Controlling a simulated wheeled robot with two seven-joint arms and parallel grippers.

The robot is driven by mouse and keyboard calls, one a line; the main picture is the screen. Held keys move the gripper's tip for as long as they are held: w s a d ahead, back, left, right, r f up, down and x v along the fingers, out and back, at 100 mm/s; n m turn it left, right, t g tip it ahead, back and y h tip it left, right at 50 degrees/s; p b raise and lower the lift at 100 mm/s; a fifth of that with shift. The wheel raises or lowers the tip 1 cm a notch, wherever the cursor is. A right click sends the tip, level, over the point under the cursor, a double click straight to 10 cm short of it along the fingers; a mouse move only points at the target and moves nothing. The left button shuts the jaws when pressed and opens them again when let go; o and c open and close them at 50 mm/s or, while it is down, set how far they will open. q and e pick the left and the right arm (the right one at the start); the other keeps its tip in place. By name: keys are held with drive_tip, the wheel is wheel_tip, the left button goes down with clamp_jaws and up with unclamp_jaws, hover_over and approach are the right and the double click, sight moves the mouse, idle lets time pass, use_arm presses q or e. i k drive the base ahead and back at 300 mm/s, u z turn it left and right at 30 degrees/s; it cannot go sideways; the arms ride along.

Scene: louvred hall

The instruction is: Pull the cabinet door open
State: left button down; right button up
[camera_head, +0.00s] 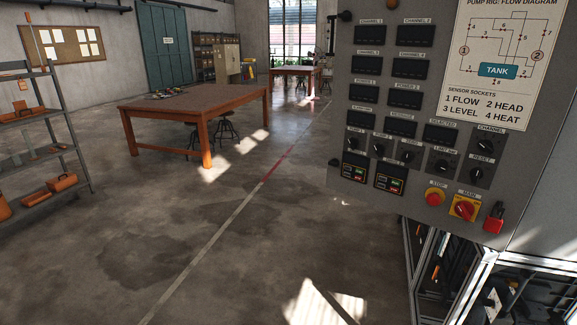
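A grey cabinet (349,100) with a control panel face fills the right side of the head view. Its front carries dark display windows, black knobs, a red stop button (435,197), a yellow-and-red main switch (464,208) and a flow diagram sheet (505,60). A black bar handle (332,36) stands out at its upper left edge. I cannot tell whether the panel face is the door, or whether any door is ajar. Neither of my grippers is in view.
A metal frame (487,262) stands below the cabinet. A wooden table (180,107) with stools stands at mid-left, and a shelf rack (42,120) at far left. A second table is at the back. The concrete floor between them is mostly clear.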

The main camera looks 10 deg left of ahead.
sight(512, 173)
drive_tip(key=u, duration=0.25)
drive_tip(key=k, duration=0.6)
drive_tip(key=u, duration=0.35)
drive_tip(key=i, duration=1.35)
drive_tip(key=z, duration=1.35)
drive_tip(key=i, duration=1.05)
drive_tip(key=z, duration=1.15)
